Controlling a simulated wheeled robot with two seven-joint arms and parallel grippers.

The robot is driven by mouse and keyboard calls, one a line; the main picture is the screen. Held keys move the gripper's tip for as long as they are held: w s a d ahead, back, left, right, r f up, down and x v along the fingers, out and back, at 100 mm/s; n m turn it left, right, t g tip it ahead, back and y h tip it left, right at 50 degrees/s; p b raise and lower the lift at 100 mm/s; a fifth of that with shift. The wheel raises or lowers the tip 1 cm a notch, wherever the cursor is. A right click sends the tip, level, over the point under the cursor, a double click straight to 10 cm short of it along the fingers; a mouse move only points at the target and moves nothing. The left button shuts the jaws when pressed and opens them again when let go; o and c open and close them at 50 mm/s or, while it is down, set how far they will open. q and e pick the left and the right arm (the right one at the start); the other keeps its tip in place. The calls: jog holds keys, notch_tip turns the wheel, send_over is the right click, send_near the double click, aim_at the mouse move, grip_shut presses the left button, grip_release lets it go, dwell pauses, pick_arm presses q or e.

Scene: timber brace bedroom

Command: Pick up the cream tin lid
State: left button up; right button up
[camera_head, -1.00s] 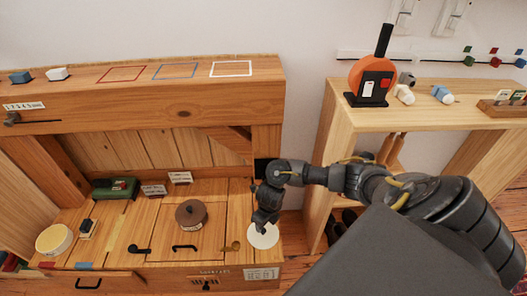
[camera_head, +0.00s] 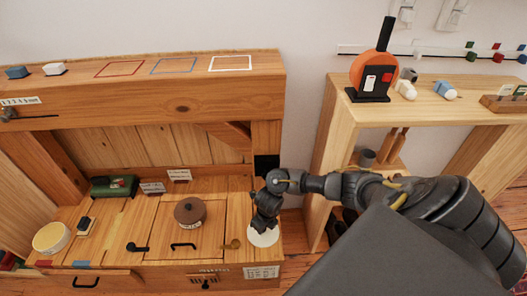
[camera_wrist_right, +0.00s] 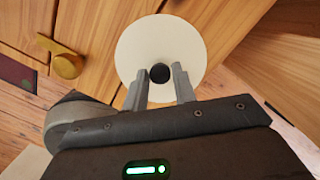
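The cream tin lid (camera_head: 263,239) is a pale round disc lying flat at the right end of the wooden bench top. In the right wrist view the lid (camera_wrist_right: 143,38) shows its small black knob (camera_wrist_right: 160,73). My right gripper (camera_wrist_right: 159,76) is over the lid, its two fingers apart on either side of the knob, with a small gap seen at each side. In the head view my right gripper (camera_head: 263,226) covers the lid's far part and the knob. A round cream tin (camera_head: 52,238) stands at the bench's left end. My left gripper is not in view.
A brown round lidded pot (camera_head: 190,213) stands left of the lid, with a brass knob (camera_head: 231,244) between. A wooden upright (camera_head: 266,140) rises behind my right wrist. A shelf unit (camera_head: 335,130) stands to the right.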

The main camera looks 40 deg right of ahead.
jog(key=c, duration=0.5)
